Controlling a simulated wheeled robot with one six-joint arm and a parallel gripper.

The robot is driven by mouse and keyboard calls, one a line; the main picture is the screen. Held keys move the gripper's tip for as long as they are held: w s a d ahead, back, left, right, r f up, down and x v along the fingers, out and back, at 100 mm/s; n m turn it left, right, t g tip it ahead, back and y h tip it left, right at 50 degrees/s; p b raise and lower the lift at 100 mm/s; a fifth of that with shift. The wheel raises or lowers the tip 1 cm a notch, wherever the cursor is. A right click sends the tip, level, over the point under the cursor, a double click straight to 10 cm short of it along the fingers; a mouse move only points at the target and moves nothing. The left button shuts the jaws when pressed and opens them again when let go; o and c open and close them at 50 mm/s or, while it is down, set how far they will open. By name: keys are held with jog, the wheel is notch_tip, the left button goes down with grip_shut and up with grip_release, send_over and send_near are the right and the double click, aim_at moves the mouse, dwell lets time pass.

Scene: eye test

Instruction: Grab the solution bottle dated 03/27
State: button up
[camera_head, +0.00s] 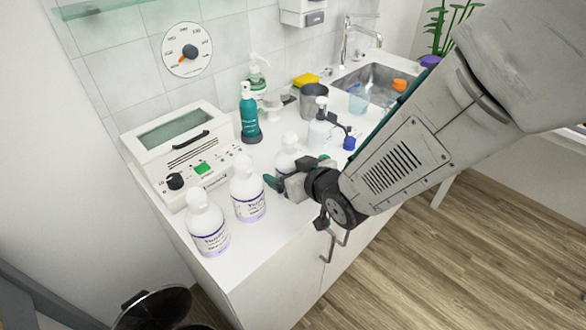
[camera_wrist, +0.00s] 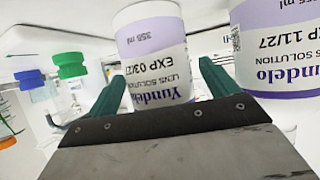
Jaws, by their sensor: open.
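In the wrist view, which is upside down, a white bottle (camera_wrist: 155,48) with a lilac band reads "Yundelo", "LENS SOLUTION" and EXP 03/27. It stands between the green fingers of my gripper (camera_wrist: 160,88), which are apart, with no clear contact. A like bottle (camera_wrist: 280,45) at the right edge reads EXP 11/27. In the head view my gripper (camera_head: 279,180) is at counter level. The white bottle (camera_head: 288,153) just behind it appears to be the 03/27 one, its lower part partly hidden. Two more white bottles (camera_head: 248,190) (camera_head: 208,226) stand to the left, dates too small to read.
A white device (camera_head: 180,150) stands behind the left bottles. The counter's front edge (camera_head: 270,240) is close.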

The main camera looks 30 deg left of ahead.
jog(key=shift+a, duration=0.15)
jog(key=c, duration=1.4)
jog(key=shift+o, duration=0.2)
